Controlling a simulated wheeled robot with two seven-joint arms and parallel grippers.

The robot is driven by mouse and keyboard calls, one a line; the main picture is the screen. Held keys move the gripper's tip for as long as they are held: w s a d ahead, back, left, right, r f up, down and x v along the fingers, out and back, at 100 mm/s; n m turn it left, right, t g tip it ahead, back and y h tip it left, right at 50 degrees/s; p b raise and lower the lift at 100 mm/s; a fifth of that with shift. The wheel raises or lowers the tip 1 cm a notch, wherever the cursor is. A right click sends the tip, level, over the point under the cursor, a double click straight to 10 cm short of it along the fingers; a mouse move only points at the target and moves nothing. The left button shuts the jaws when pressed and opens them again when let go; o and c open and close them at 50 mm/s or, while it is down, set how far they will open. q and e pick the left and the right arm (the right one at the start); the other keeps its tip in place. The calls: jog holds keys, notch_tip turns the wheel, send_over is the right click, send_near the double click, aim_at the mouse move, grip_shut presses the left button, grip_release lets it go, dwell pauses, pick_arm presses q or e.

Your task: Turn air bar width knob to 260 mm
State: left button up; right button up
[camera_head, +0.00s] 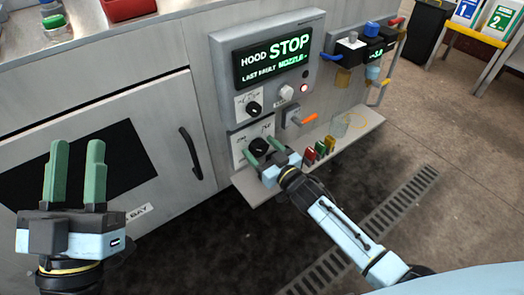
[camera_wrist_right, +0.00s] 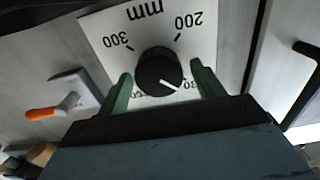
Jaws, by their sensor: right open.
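The black width knob (camera_wrist_right: 158,72) sits on a white dial plate (camera_wrist_right: 100,25) marked mm. In the right wrist view the dial appears upside down, with 300 at left and 200 at right; the lower labels are partly covered. The knob's white pointer aims to the lower right, near a label ending in 30. In the head view the knob (camera_head: 259,147) is low on the machine front. My right gripper (camera_head: 264,151) is open, its green fingers on either side of the knob; contact is unclear. My left gripper (camera_head: 76,145) is open and empty at the left.
An orange-handled lever (camera_head: 304,119) is beside the dial. A shelf (camera_head: 350,138) with small coloured items juts out at right. A cabinet handle (camera_head: 190,153) is at left.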

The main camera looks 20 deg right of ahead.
jog(key=shift+c, duration=0.2)
jog(key=c, duration=0.9)
jog(key=shift+c, duration=0.2)
